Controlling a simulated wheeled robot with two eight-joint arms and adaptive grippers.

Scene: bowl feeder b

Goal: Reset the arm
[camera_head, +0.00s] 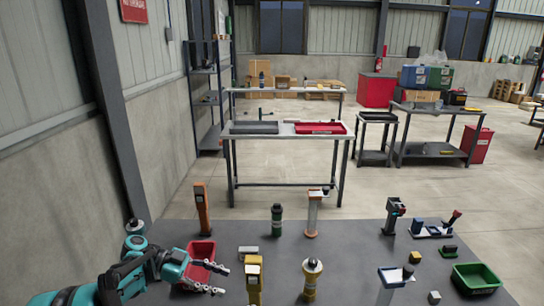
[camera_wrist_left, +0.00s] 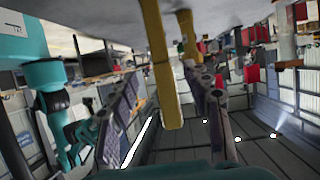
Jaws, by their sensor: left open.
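My left gripper (camera_head: 225,280) is low at the left of the grey work table (camera_head: 235,230) in the head view, in front of a red bin (camera_head: 203,249). Its two fingers are apart, with nothing held between them, and point right toward a yellow post (camera_head: 254,284). In the left wrist view, the open fingers of the left gripper (camera_wrist_left: 163,76) show with a yellow post (camera_wrist_left: 161,65) beyond them, between the fingers in the picture. My right gripper is in neither view.
A green bin (camera_head: 476,279) is at the right. A bench with a red tray (camera_head: 320,128) stands beyond. The table's middle right has bare room.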

